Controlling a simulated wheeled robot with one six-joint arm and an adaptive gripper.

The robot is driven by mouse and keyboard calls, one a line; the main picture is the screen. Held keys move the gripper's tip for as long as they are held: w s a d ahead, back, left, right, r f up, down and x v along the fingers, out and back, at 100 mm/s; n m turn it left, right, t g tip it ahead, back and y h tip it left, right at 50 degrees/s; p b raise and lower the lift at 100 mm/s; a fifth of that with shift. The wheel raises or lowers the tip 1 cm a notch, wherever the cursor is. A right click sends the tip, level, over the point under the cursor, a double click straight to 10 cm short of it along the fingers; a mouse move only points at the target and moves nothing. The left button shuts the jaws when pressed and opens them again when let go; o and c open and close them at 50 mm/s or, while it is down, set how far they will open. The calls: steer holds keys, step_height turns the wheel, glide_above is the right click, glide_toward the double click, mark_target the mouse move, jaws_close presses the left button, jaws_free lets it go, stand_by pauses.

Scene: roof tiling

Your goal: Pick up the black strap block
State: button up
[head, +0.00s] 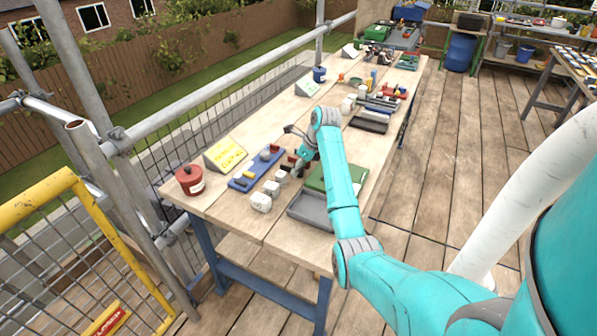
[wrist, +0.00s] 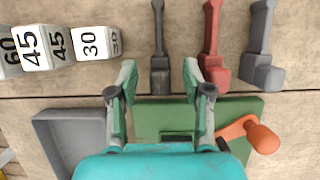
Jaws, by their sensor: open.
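My gripper (wrist: 160,70) is open, its two fingertips spread apart in the wrist view. A black piece with a long narrow arm and a blockish foot, which looks like the black strap block (wrist: 159,76), lies on the table between and just beyond the fingertips. Nothing is held. A red piece (wrist: 213,70) of like shape lies to its right, past the right fingertip, and a grey one (wrist: 263,72) lies farther right. In the head view my gripper (head: 303,160) is low over the near part of the table, and the black piece is hard to make out there.
A green case (wrist: 180,112) lies under my gripper, with an orange-handled tool (wrist: 262,137) at its right. A grey tray (wrist: 75,125) is at left. White number blocks (wrist: 90,43) stand upper left. A red pot (head: 190,180) and yellow sign (head: 225,154) stand on the table.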

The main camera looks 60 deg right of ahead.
steer(key=shift+w+f, duration=0.15)
steer(key=shift+f, duration=0.25)
jaws_close()
steer(key=shift+r, duration=0.15)
